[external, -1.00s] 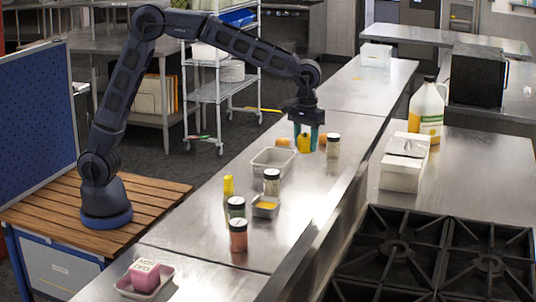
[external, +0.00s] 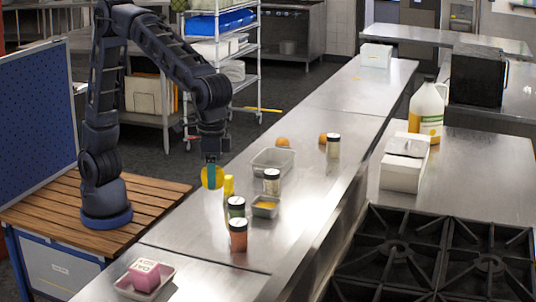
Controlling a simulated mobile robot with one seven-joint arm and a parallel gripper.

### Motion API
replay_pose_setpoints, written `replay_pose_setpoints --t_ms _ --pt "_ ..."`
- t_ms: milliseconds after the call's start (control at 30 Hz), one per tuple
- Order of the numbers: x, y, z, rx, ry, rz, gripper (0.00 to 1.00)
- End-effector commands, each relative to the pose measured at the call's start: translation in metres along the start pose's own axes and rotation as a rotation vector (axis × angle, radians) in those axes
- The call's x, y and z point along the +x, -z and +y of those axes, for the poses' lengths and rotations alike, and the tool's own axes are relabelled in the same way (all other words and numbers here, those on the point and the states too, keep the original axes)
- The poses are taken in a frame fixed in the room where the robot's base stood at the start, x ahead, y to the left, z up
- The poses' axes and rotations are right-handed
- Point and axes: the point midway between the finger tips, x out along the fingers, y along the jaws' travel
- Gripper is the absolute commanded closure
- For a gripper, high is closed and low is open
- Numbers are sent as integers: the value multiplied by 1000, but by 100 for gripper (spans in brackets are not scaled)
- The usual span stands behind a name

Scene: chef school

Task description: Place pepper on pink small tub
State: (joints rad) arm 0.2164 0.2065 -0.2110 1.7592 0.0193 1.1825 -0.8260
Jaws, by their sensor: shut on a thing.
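My gripper (external: 211,160) is shut on a yellow pepper (external: 208,180). It holds the pepper pointing down near the counter's left edge, beside a small yellow item; teal fingers cover part of the pepper.
A small yellow item (external: 229,185), several lidded jars, including a red one (external: 238,236), and a small metal tray (external: 266,213) stand right of the gripper. An empty metal pan (external: 272,160) and two orange items are farther back. Bare counter lies between the jars and tub.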

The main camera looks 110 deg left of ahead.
Motion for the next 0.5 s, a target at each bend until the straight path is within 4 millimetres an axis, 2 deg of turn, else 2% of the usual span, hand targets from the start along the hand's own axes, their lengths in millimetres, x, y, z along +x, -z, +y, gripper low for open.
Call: replay_pose_setpoints --t_ms 33,100,300,400,500 --pt "-3 -20 13 45 0 2 76" --pt "-4 -47 29 105 3 3 76" --pt "-10 -120 63 260 11 9 76" --pt "-12 -148 73 320 15 12 76" --pt "-13 -168 79 362 17 15 76"
